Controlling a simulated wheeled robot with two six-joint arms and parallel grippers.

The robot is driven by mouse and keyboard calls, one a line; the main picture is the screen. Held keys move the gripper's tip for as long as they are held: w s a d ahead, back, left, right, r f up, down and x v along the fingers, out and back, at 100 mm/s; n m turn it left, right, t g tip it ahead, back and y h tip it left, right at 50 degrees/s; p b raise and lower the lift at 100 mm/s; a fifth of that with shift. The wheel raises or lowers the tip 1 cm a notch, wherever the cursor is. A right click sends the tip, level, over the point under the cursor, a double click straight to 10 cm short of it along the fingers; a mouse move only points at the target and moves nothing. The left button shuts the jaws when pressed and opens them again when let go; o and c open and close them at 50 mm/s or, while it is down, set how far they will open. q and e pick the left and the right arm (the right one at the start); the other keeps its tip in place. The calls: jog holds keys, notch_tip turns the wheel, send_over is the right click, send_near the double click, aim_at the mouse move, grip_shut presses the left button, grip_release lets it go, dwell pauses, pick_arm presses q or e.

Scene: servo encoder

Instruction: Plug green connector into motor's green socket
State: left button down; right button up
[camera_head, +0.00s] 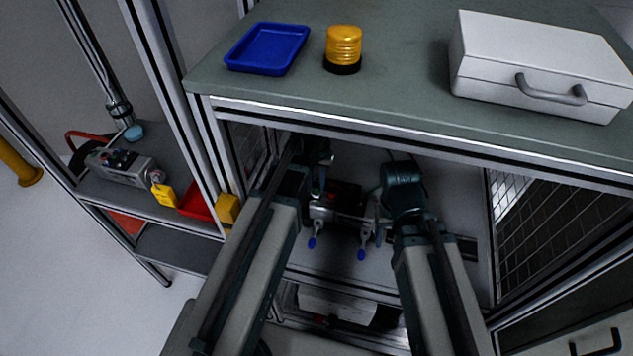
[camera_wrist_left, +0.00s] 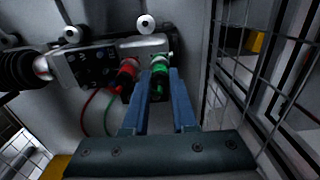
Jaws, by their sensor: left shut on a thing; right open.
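The motor (camera_head: 345,192) is a grey and dark unit inside the lower bay in the head view. My left gripper (camera_wrist_left: 160,88) is shut on the green connector (camera_wrist_left: 160,74), which lines up with the motor's side at the green socket. I cannot tell how deep the connector sits. The left gripper (camera_head: 318,172) is dark and partly hidden in the head view. My right gripper (camera_head: 377,203) is open at the motor's right side, its fingers hard to make out.
A red connector (camera_wrist_left: 128,72) sits on the motor close beside the green one. Red and green cables hang below. Blue-tipped levers (camera_head: 361,253) stand in front of the motor. The tabletop (camera_head: 400,100) overhangs the bay, and mesh (camera_wrist_left: 275,75) stands close at the right in the wrist view.

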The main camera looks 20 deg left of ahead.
pick_arm(q)
jog(key=shift+f+b, duration=0.45)
dwell(0.6)
jog(key=c, duration=0.6)
grip_release()
jog(key=shift+r, duration=0.15)
notch_tip(320, 180, up, 12)
jog(key=p, duration=1.2)
jog(key=s+d+m, duration=0.1)
jog(key=s+d, duration=0.2)
jog(key=s, duration=0.1)
jog(key=s+d+m, duration=0.1)
jog(key=s+d, duration=0.2)
jog(key=s, duration=0.1)
jog(key=s+d+m+y, duration=0.1)
jog(key=s+d, duration=0.3)
jog(key=shift+m, duration=0.4)
